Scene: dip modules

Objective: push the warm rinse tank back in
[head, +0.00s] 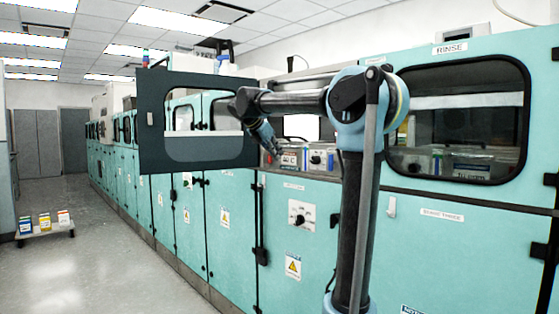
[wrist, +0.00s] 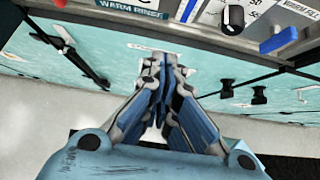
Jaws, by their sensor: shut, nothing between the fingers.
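The warm rinse tank (wrist: 205,12) shows in the wrist view as a grey front with a dark "WARM RINSE" label, a black knob and a blue switch. In the head view, small grey fronts with dials (head: 318,158) show in the open bay, partly hidden by my arm; I cannot tell which one is the tank or how far it sticks out. My gripper (wrist: 160,62) is shut and empty, with its fingertips close below the grey front. I cannot tell whether they touch it. In the head view my gripper (head: 274,148) is at the bay opening.
A dark-framed window hatch (head: 160,155) stands open left of my gripper. Teal cabinets (head: 445,265) run along the right, with a closed rinse window (head: 462,120). A low cart (head: 45,230) with small boxes stands on the left floor. The aisle is clear.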

